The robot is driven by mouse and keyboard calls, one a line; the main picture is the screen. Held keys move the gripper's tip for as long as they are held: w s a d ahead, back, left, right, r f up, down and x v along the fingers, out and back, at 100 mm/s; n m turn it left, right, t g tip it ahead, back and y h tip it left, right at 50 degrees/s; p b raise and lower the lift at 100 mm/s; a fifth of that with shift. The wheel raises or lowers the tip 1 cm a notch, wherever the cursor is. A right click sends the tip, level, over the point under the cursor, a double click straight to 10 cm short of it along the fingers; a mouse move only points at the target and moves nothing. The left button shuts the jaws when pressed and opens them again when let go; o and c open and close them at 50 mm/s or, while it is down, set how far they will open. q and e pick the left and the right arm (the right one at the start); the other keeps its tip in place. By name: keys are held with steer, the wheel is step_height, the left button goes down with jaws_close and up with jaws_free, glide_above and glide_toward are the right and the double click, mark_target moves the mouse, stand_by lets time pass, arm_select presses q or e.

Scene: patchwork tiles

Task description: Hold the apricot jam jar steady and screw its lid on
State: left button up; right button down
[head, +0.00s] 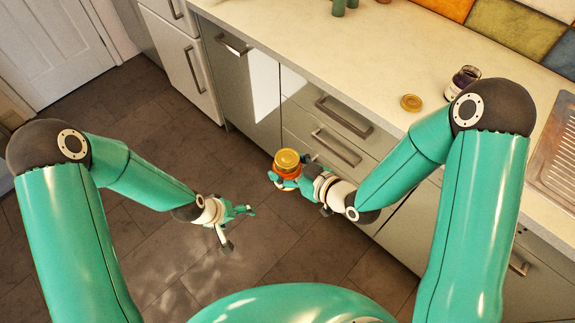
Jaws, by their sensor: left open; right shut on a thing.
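The apricot jam jar (288,171) is orange and is held in my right gripper (287,179), in front of the counter's drawers and above the floor. A golden round top (287,158) shows on the jar and looks like a lid; I cannot tell whether it is screwed down. The jar looks roughly upright. My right gripper is shut around its side. My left gripper (240,229) is open and empty, to the left of the jar and nearer to me, apart from it.
A dark jam jar (464,80) stands on the pale counter (355,62), near a loose golden lid (411,102). Green objects (339,7) stand at the back edge of view. A metal drainer (558,150) is at right. Drawer handles (343,116) jut out behind the held jar.

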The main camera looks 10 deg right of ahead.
mark_target(294, 151)
arm_select(q)
steer(key=s+a+f+g, duration=0.1)
steer(key=s+f, duration=0.1)
steer(key=s, duration=1)
steer(key=shift+a+f+m+g, duration=0.25)
steer(key=shift+m+g, duration=0.15)
steer(key=shift+w, duration=0.1)
arm_select(e)
steer(key=shift+w+r, duration=0.1)
steer(key=shift+r, duration=0.05)
steer(key=shift+w+r+m+t+h, duration=0.15)
steer(key=shift+w+m+t+h, duration=0.2)
steer(key=shift+w, duration=0.2)
steer(key=w+m+h, duration=0.1)
steer(key=w+r+m+t+h, duration=0.1)
steer(key=m+h, duration=0.1)
steer(key=w+d+r+m+t+h, duration=0.1)
steer(key=shift+w, duration=0.35)
steer(key=shift+w+d+r+m+t+h, duration=0.15)
steer(key=shift+d+r+m+h, duration=0.25)
steer(key=shift+m+h, duration=0.55)
steer(key=shift+d+r+m+t+h, duration=0.25)
steer(key=shift+d+m+h, duration=0.2)
steer(key=shift+m+h, duration=0.4)
